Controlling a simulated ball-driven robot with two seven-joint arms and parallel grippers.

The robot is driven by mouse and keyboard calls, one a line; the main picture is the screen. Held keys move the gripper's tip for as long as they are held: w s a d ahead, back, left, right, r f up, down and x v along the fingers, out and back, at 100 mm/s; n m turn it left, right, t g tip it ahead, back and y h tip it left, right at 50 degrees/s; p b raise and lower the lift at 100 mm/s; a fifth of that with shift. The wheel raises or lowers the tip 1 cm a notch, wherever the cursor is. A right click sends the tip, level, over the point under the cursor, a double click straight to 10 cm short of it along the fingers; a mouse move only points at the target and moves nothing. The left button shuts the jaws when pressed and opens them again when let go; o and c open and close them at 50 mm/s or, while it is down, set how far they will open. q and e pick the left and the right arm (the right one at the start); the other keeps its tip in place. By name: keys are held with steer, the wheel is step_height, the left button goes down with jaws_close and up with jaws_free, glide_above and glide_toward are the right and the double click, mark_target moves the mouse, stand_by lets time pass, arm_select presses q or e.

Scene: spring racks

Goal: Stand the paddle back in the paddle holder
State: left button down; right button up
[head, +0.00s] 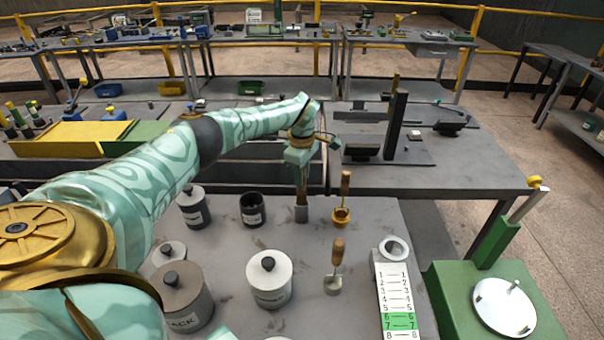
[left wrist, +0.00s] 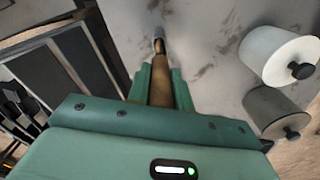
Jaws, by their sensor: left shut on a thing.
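My left gripper (head: 301,176) is shut on the wooden handle of a tool with a flat grey lower end, which looks like the paddle (head: 301,212). The paddle hangs upright, or nearly so, over the back of the grey table; whether its tip touches the table I cannot tell. In the left wrist view the brown handle (left wrist: 160,84) runs between the fingers, its grey end pointing away. An open dark can with a label (head: 253,217) stands left of the paddle and may be the holder; its label is unreadable.
Another wooden-handled tool (head: 337,252) stands nearer. Lidded cans (head: 270,285) are at the front and left. A numbered strip (head: 397,296) and green machine (head: 465,290) are right.

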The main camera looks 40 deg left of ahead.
arm_select(q)
steer(key=shift+f+b, duration=0.3)
steer(key=shift+f, duration=0.25)
steer(key=c, duration=0.7)
jaws_free()
step_height(320, 180, up, 7)
steer(key=p, duration=0.5)
steer(key=shift+p, duration=0.35)
steer(key=shift+d, duration=0.1)
